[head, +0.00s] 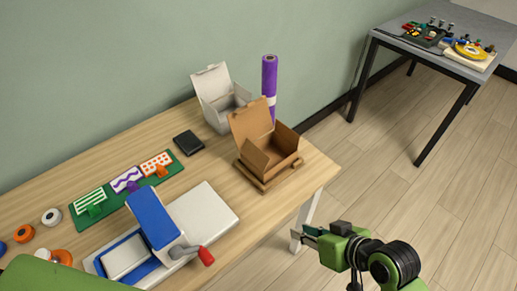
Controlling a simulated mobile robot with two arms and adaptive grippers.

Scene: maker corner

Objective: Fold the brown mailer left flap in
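The brown mailer (283,143) is an open cardboard box near the right end of the wooden table. Its lid (250,121) stands up at the back left. Small flaps show around its opening, but I cannot clearly tell how its left flap (257,158) is folded. The mailer sits on a wooden base (262,184). My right gripper (306,236) is in front of and below the mailer, beyond the table edge, apart from it. Its fingers are small and seen side-on, so their opening is unclear. My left gripper is out of view.
A white mailer (213,91) and a purple roll (269,78) stand behind the brown one. A black wallet-like item (188,143), a green mat with patterned cards (88,212) and a blue-and-white press with a red handle (152,220) lie left.

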